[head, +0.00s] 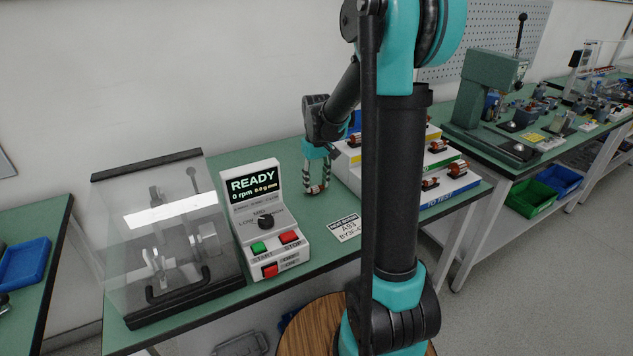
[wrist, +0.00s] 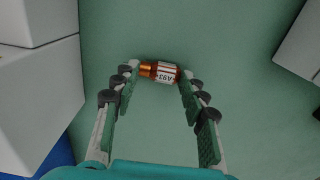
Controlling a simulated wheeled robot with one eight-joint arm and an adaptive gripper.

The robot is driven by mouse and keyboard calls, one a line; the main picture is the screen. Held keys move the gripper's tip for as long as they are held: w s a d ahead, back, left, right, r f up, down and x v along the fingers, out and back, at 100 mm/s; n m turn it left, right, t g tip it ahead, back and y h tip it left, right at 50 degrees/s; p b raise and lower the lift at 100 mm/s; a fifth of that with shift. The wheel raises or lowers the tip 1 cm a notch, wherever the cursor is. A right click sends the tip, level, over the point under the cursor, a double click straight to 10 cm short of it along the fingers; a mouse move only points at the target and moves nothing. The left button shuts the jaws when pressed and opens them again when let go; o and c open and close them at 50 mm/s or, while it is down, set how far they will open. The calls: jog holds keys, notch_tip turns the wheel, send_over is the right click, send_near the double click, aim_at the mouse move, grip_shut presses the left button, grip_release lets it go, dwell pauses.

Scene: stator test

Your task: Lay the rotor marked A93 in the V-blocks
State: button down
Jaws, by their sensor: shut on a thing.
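The rotor marked A93 (wrist: 165,72) has a copper-coloured end and a white label, and lies crosswise between my fingertips in the wrist view. My gripper (head: 316,188) is shut on it above the green bench, right of the control box; it also shows in the wrist view (wrist: 160,80). How far the rotor is from the bench is hard to tell. Pale upright supports (head: 157,256) stand inside the clear-covered machine at the left. They may be the V-blocks, but their notches are not clear. The transparent cover (head: 170,205) appears to be down over them.
A control box (head: 265,215) reading READY, 0 rpm stands between machine and gripper. A stepped white rack (head: 375,180) with several rotors stands at the right, its blue strip reading TO TEST. A card (head: 345,228) showing A93 lies on the bench. The machine has a black handle (head: 178,287).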

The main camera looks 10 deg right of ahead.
aim_at(317, 186)
jog(key=shift+f, duration=0.1)
jog(key=c, duration=0.8)
grip_release()
jog(key=shift+c, duration=0.2)
notch_tip(317, 186, up, 12)
